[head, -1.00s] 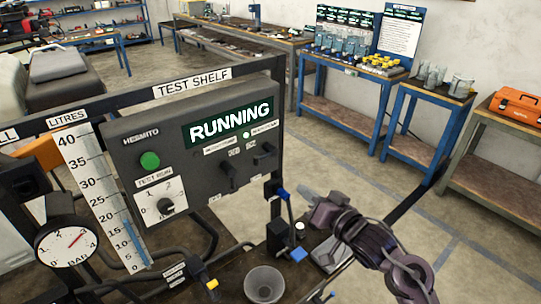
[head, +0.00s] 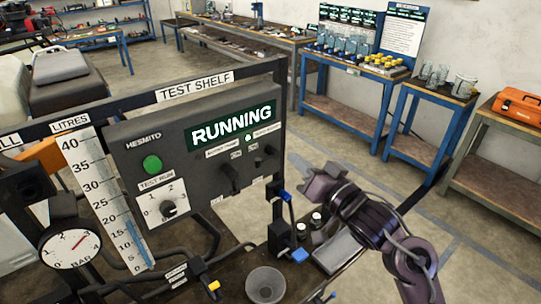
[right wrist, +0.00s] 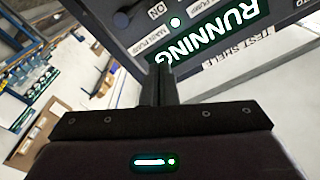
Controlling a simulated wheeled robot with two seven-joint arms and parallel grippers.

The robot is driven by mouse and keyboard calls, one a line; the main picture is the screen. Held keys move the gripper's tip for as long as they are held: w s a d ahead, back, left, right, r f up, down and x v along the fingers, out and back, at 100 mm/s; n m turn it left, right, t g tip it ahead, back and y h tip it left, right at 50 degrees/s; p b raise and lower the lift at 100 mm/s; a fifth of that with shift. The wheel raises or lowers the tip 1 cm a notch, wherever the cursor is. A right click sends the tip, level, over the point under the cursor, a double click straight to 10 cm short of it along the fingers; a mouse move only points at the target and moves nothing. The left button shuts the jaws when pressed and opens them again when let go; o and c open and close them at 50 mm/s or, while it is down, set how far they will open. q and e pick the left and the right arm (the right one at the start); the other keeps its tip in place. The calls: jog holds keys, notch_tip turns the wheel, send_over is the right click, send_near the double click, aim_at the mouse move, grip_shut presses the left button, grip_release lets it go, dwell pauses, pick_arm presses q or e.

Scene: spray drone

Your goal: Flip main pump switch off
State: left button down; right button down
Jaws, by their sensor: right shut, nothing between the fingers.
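The grey control panel (head: 130,135) has a lit green display reading RUNNING (head: 232,125). Two dark switches sit below the display. The right one, under the lit green lamp, is the main pump switch (head: 267,154). In the right wrist view the panel is upside down, with the MAIN PUMP label (right wrist: 180,37), an ON mark and a dark switch knob (right wrist: 124,18). My right gripper (head: 318,180) is shut and empty, to the right of the panel and apart from it. Its closed fingers (right wrist: 159,84) point toward the panel in the wrist view. My left gripper is out of view.
A green button (head: 152,165) and a test run dial (head: 168,208) are on the panel's left. Below the panel are blue-handled valves (head: 284,195), hoses and a grey funnel (head: 265,285). Workbenches stand beyond, with open floor between.

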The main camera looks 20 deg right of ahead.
aim_at(270, 159)
jog(key=w+a+p, duration=0.1)
jog(key=w, duration=0.1)
jog(key=w+a+f+p, duration=0.1)
jog(key=w, duration=0.1)
jog(key=w+a+f+p, duration=0.1)
jog(key=w, duration=0.1)
jog(key=shift+w+a, duration=0.35)
jog(key=shift+w, duration=0.05)
jog(key=shift+a+f, duration=0.25)
jog(key=shift+f, duration=0.2)
